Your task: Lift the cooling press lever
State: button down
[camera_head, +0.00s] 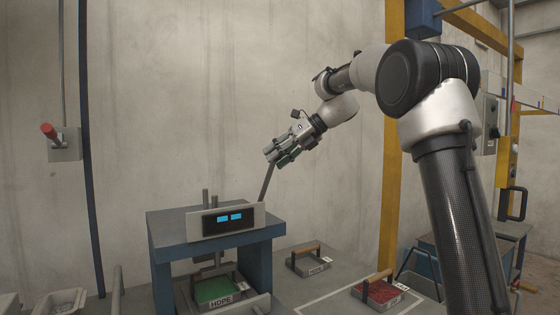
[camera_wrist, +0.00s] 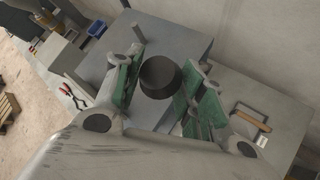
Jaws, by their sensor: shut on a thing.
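The cooling press (camera_head: 170,225) is a blue frame with a grey front panel (camera_head: 245,217) and a lit blue display, left of centre in the head view. Its lever (camera_head: 266,184) is a dark rod rising steeply from the panel's right end and leaning slightly right. My gripper (camera_head: 271,156) is shut on the lever's upper end. In the wrist view the lever's dark round knob (camera_wrist: 159,76) sits between the green-padded fingers. The knob itself is hidden by the fingers in the head view.
A tray (camera_head: 214,292) labelled HDPE with green contents is under the press. A wooden-handled mould (camera_head: 308,263) and a red-filled tray (camera_head: 380,292) lie to its right. A red-knobbed wall switch (camera_head: 50,132) is at far left. The wall behind the lever is bare.

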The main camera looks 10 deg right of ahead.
jog(key=shift+w+a+r, duration=0.25)
jog(key=shift+a+r, duration=0.1)
jog(key=c, duration=1.3)
grip_release()
jog(key=o, duration=0.4)
jog(key=shift+w+a+f, duration=0.15)
jog(key=shift+w+a, duration=0.05)
jog(key=shift+d, duration=0.2)
jog(key=shift+s+d, duration=0.1)
jog(key=shift+d, duration=0.15)
jog(key=v, duration=1.1)
jog(key=shift+s+r, duration=0.1)
jog(key=shift+r, duration=0.15)
